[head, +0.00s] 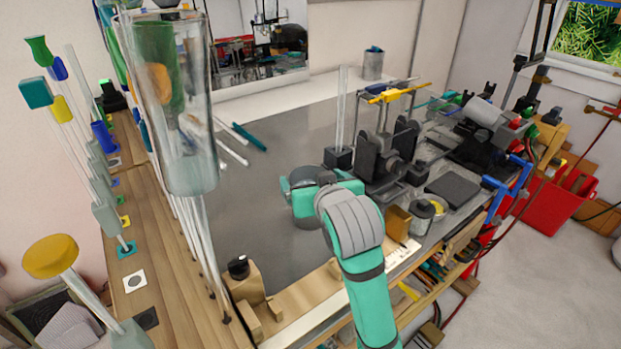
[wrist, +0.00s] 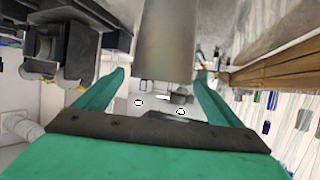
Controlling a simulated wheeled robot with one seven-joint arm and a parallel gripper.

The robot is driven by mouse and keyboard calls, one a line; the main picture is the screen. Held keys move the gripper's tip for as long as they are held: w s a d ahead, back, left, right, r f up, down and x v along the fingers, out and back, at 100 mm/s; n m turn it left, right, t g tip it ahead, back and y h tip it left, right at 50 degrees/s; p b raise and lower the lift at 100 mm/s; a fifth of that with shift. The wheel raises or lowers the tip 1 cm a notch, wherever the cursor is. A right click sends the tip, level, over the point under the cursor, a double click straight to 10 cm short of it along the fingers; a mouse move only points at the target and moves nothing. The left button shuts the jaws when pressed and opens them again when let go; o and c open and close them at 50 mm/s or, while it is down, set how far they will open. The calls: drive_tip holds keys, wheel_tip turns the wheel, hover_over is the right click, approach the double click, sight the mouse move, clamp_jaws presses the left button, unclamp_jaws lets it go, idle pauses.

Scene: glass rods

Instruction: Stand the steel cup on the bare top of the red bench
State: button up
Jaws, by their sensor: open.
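My gripper (head: 318,180) is above the grey bench top (head: 275,125) in the head view, its arm coming from the front. In the wrist view its two teal fingers (wrist: 160,78) stand apart. A plain grey metal cylinder (wrist: 167,38), which looks like the steel cup, shows between and beyond the fingertips; I cannot tell whether it touches them. A grey metal cup (head: 373,65) with blue items in it stands at the back of the bench in the head view. I cannot tell whether these are the same. Red parts show only at the bench's right side.
A large clear glass cylinder (head: 172,105) and glass rods stand in a wooden rack (head: 175,265) at left. Dark clamp equipment (head: 390,150) stands right of my gripper. A red bin (head: 560,195) is on the floor at right. The bench's left-middle is mostly clear.

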drive_tip(key=v, duration=0.9)
drive_tip(key=shift+s, duration=0.25)
drive_tip(key=shift+w+d+r, duration=0.1)
drive_tip(key=shift+d+r, duration=0.05)
drive_tip(key=shift+d, duration=0.05)
